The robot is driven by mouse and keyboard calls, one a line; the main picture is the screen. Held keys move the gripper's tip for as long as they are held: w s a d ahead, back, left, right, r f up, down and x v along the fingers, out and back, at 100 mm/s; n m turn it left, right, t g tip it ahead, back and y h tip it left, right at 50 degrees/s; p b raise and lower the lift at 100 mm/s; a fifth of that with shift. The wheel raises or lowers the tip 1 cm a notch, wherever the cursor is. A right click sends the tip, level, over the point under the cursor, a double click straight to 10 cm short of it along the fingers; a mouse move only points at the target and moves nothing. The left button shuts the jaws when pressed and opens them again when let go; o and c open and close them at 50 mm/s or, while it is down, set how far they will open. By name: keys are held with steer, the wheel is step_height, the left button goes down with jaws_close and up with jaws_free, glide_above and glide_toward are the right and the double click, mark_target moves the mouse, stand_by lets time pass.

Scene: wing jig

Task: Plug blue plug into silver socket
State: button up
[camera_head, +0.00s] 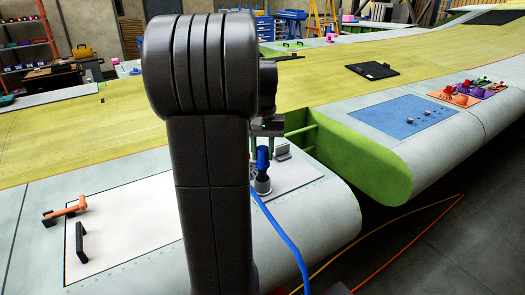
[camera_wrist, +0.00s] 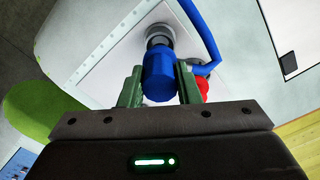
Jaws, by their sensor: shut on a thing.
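The blue plug (camera_head: 263,158) stands upright directly over the silver socket (camera_head: 262,185) on the grey wing panel. In the wrist view the blue plug (camera_wrist: 159,80) lies between the two green-grey fingers of my gripper (camera_wrist: 160,76), which is shut on it. The plug's narrower front end meets the ring of the silver socket (camera_wrist: 160,34); I cannot tell how deep it sits. In the head view my gripper (camera_head: 264,140) is partly hidden behind my dark arm. A blue cable (camera_head: 287,238) runs from beside the socket down to the right.
A grey block (camera_head: 283,150) stands close behind the socket. A white panel (camera_head: 125,230) with a black handle (camera_head: 81,242) and an orange-handled part (camera_head: 65,210) lies to the left. A red thing (camera_wrist: 203,91) shows by the right finger. Beyond the wing's edge is floor with orange cables.

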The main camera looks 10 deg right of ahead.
mark_target(262, 162)
steer(key=shift+f, duration=0.3)
stand_by(0.4)
steer(key=shift+f, duration=0.35)
steer(key=shift+f+b, duration=0.8)
steer(key=shift+f, duration=0.5)
stand_by(0.3)
steer(key=o, duration=1)
steer(key=shift+r, duration=0.1)
step_height(262, 162, up, 14)
steer(key=shift+f+b, duration=0.15)
steer(key=shift+b, duration=0.2)
